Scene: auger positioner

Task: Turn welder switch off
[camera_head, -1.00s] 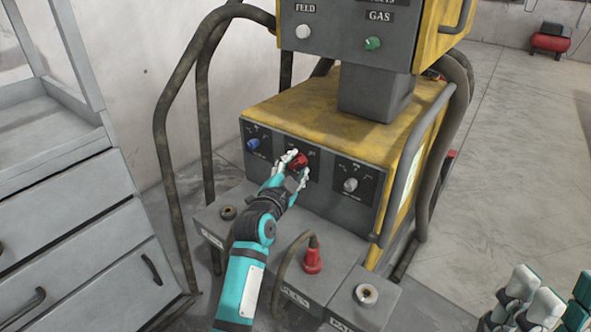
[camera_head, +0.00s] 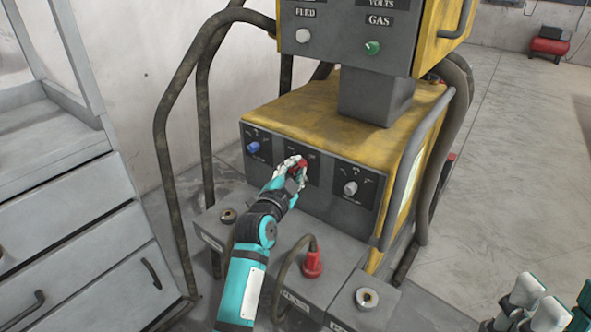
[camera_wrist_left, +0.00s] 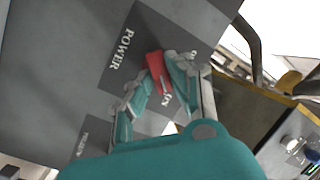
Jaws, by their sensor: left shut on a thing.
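The red switch knob (camera_head: 302,165) sits in the middle of the welder's dark front panel (camera_head: 322,203). In the left wrist view the red knob (camera_wrist_left: 155,66) is on a dark plate marked POWER. My left gripper (camera_head: 295,167) is at the panel with its fingers on either side of the knob, shut on it. In the left wrist view the gripper (camera_wrist_left: 160,84) covers part of the plate, including some lettering near the knob. At the lower right of the head view is my right gripper (camera_head: 530,300), partly cut off, and its opening cannot be told.
A blue knob (camera_head: 253,147) is left of the red one and a grey knob (camera_head: 350,188) right of it. Below, a red cable plug (camera_head: 312,264) stands on the ledge beside a round socket (camera_head: 366,297). A grey drawer cabinet (camera_head: 75,235) is at the left.

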